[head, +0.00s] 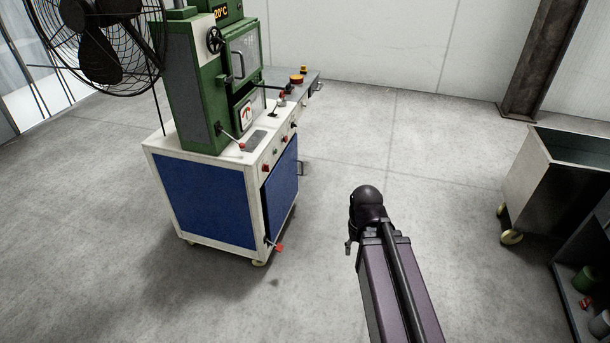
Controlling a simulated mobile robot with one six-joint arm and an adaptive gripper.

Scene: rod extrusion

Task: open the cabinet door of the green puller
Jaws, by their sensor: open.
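The green puller (188,95) stands upright left of centre in the head view, on a white-framed cabinet with a blue side panel (210,203). The blue cabinet door (282,195) is on the cabinet's right-hand face, seen at a steep angle. It looks shut or nearly so; a thin dark line runs along its near edge. A small dark handle (300,168) sticks out at its far side. The puller's upper part has a separate windowed door with a dark handle (237,65). My dark arm rises at bottom centre, right of the cabinet and apart from it. My gripper's fingers cannot be made out.
A red-tipped lever (277,246) juts out low at the cabinet's near corner. A black fan (100,45) stands at upper left. A grey wheeled bin (548,185) and a dark shelf (578,300) are at right. Floor between cabinet and bin is clear.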

